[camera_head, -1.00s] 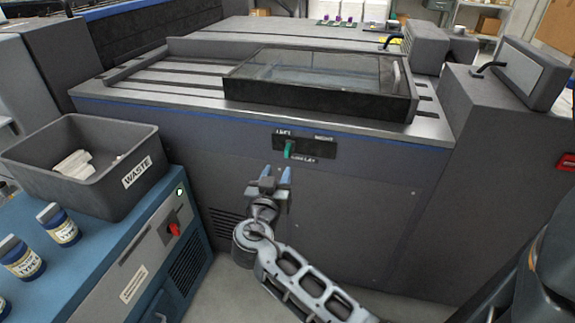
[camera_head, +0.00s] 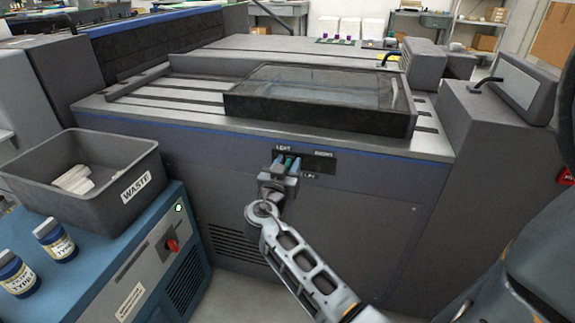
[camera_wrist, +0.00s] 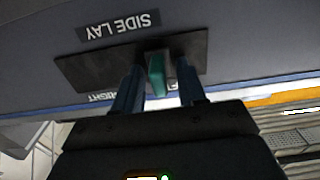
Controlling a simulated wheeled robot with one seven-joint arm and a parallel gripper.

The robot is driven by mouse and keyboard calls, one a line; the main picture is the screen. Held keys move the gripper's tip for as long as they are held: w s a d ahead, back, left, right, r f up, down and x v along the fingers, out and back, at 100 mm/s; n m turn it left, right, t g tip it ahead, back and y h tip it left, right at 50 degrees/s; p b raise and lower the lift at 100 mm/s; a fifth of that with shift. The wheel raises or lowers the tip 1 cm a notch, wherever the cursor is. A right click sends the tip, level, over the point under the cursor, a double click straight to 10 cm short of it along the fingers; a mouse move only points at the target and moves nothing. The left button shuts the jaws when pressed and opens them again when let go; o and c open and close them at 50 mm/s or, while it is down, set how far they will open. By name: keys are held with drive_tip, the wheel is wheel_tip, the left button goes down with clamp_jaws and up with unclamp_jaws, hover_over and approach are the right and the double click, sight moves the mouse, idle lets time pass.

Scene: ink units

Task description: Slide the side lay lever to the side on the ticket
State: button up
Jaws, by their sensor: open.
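The side lay lever is a small green tab (camera_head: 288,161) on a dark plate (camera_head: 320,163) on the machine's front panel. In the head view it stands at the left part of the plate, by the left word. In the wrist view the green lever (camera_wrist: 157,75) shows between my two blue fingers, below the SIDE LAY label (camera_wrist: 118,26). My gripper (camera_head: 286,166) is open, with one finger on each side of the lever. A gap shows on both sides, wider on the right in the wrist view. Part of the plate is hidden behind my gripper.
A grey waste bin (camera_head: 66,204) stands on a blue cabinet (camera_head: 110,245) at the left, with labelled jars (camera_head: 54,240) nearby. A glass-topped tray (camera_head: 325,118) sits above the lever on the machine's top. The front panel right of the plate is clear.

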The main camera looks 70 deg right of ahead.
sight(318, 162)
clamp_jaws()
idle(0.4)
drive_tip(key=s+b, duration=0.1)
drive_tip(key=s, duration=0.3)
drive_tip(key=s+b, duration=0.1)
drive_tip(key=s, duration=0.2)
drive_tip(key=shift+s+d+f+b, duration=0.1)
drive_tip(key=shift+d+f+b, duration=0.05)
drive_tip(key=shift+d+b, duration=0.15)
drive_tip(key=shift+s, duration=0.15)
unclamp_jaws()
drive_tip(key=shift+a, duration=0.15)
